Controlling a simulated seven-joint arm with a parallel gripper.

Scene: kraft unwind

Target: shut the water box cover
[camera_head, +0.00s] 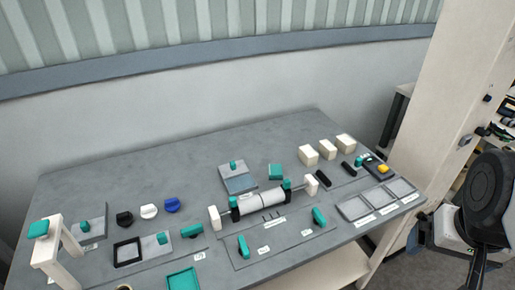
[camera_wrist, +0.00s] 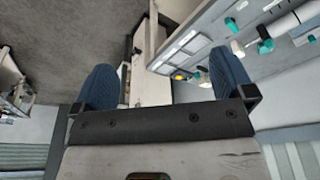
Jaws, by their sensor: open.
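A small grey box with a blue-grey, water-like face (camera_head: 241,185) is on the table, behind the white roller. I take it for the water box. A light grey panel with a teal knob (camera_head: 233,166) adjoins its back edge and looks like the cover, set back so the blue-grey face shows. Whether it is hinged or sliding I cannot tell. My gripper (camera_wrist: 165,82) is open and empty, its two blue fingers wide apart. It is off the table's right side, far from the box. In the wrist view the box is not clearly identifiable.
The white roller (camera_head: 263,201) on its teal-ended stand lies just in front of the box. A teal block (camera_head: 275,172) is to its right. Cream blocks (camera_head: 327,149) stand at the back right, flat trays (camera_head: 355,209) at the right. A cream post (camera_head: 440,85) rises beyond the right edge.

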